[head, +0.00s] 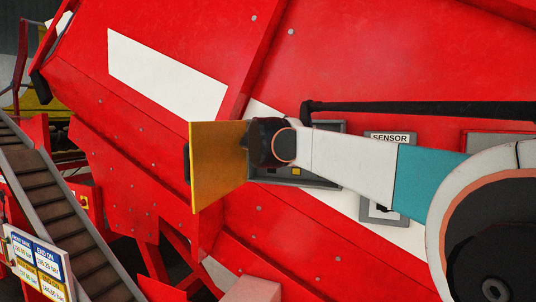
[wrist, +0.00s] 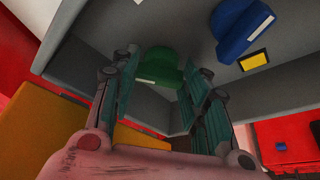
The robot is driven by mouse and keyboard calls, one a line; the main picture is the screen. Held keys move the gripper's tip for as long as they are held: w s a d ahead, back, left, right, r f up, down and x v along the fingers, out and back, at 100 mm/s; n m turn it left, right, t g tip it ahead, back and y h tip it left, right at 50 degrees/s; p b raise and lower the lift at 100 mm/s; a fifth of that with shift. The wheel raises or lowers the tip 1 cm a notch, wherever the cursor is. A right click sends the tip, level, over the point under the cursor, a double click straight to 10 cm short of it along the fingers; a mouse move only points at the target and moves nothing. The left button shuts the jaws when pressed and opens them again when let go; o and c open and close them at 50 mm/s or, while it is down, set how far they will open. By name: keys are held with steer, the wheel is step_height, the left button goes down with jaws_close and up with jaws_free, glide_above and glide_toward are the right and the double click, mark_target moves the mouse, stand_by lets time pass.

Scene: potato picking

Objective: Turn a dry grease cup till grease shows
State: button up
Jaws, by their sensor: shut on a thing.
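In the wrist view, a green cup (wrist: 162,68) with a white mark sits at the back of a grey open box (wrist: 75,45). My gripper (wrist: 163,78) has its two fingers on either side of it and is shut on it. A blue cup (wrist: 240,32) with a white mark sits to the right, apart from the fingers. No grease can be made out on either cup. In the head view, my gripper (head: 262,143) reaches into the box (head: 322,181) and its own wrist hides the cups.
An orange door (head: 215,165) stands open at the box's left, close beside my gripper. A yellow label (wrist: 254,60) is below the blue cup. A sensor panel (head: 390,137) and a black bar (head: 420,110) are to the right, on the red machine (head: 190,50).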

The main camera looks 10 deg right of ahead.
steer(key=m+b, duration=0.1)
steer(key=m+t, duration=0.1)
steer(key=m, duration=0.1)
steer(key=m+t+b, duration=0.1)
steer(key=m, duration=0.1)
steer(key=shift+s+d+f+y+b, duration=0.1)
steer(key=shift+f+y+b, duration=0.2)
steer(key=shift+f, duration=0.05)
steer(key=m+t+b, duration=0.1)
steer(key=m, duration=0.2)
steer(key=m+t+h+b, duration=0.1)
steer(key=m, duration=0.1)
steer(key=shift+f+m+t, duration=0.2)
steer(key=shift+m+t, duration=0.1)
steer(key=shift+m, duration=0.1)
steer(key=m, duration=0.2)
steer(key=m+h+b, duration=0.1)
steer(key=m, duration=0.1)
steer(key=shift+f+t+h, duration=0.1)
steer(key=shift+t+h, duration=0.2)
steer(key=shift+a+m+h+b, duration=0.2)
steer(key=shift+m+h+b, duration=0.55)
steer(key=shift+m, duration=1.45)
steer(key=shift+m+h, duration=0.25)
steer(key=shift+m, duration=0.15)
steer(key=o, duration=0.8)
steer(key=shift+w, duration=0.2)
steer(key=shift+c, duration=0.2)
